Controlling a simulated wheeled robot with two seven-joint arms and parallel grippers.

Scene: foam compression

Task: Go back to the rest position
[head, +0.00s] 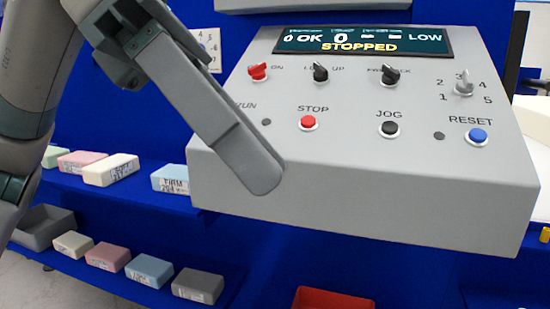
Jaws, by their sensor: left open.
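My left gripper (236,124) comes in from the upper left and hangs in front of the left side of the grey control panel (370,190). It is open with nothing between its fingers. The longer-looking finger covers part of the panel's left edge and the area near the RUN label; I cannot tell whether it touches the panel. The display (364,40) reads OK, 0, LOW and STOPPED. My right gripper is not in view.
The panel has a red STOP button (308,122), a black JOG button (389,128), a blue RESET button (477,135) and several knobs. Labelled foam blocks (111,170) lie on blue shelves at left. A grey bin (42,228) and a red bin (332,299) stand low down.

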